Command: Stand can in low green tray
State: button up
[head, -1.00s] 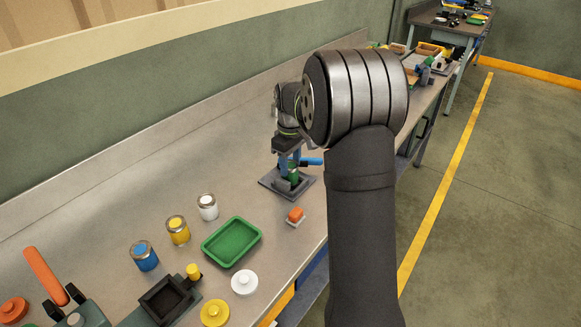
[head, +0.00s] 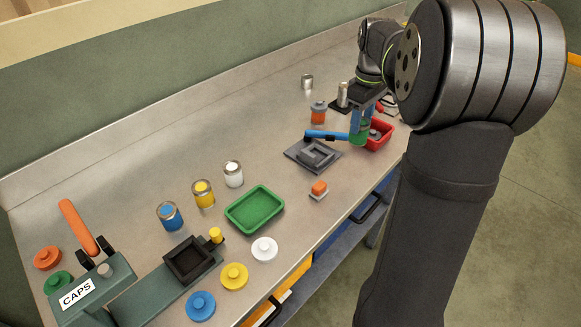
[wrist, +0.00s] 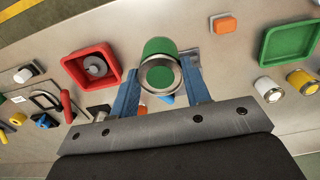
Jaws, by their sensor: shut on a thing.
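My gripper (head: 361,122) is shut on a green can (wrist: 160,75). In the wrist view the can sits between the two blue fingers, its round metal-rimmed end facing the camera. In the head view the can's green side (head: 359,137) shows below the fingers, in front of the red tray; its exact height above the bench is unclear. The low green tray (head: 233,218) lies empty on the bench, left of and nearer than my gripper. The tray also shows at the upper right of the wrist view (wrist: 268,52).
Blue (head: 170,216), yellow (head: 203,194) and white (head: 233,174) cans stand just left of the green tray. A grey fixture (head: 300,158) with a blue handle (head: 326,134) and an orange block (head: 319,188) lie between tray and gripper. A red tray (head: 384,142) is beside the gripper.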

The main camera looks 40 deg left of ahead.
jog(key=s, duration=2.2)
jog(key=shift+s+a+f, duration=1.15)
jog(key=shift+a+f, duration=0.45)
jog(key=shift+f, duration=0.25)
jog(key=shift+s+a+f, duration=1.15)
jog(key=shift+a+f, duration=0.5)
jog(key=shift+f, duration=0.15)
jog(key=shift+s+a+f, duration=1.15)
jog(key=shift+a+f, duration=0.45)
jog(key=shift+f, duration=0.25)
jog(key=shift+f, duration=0.2)
jog(key=o, duration=1.1)
jog(key=shift+c, duration=0.2)
jog(key=shift+r, duration=0.1)
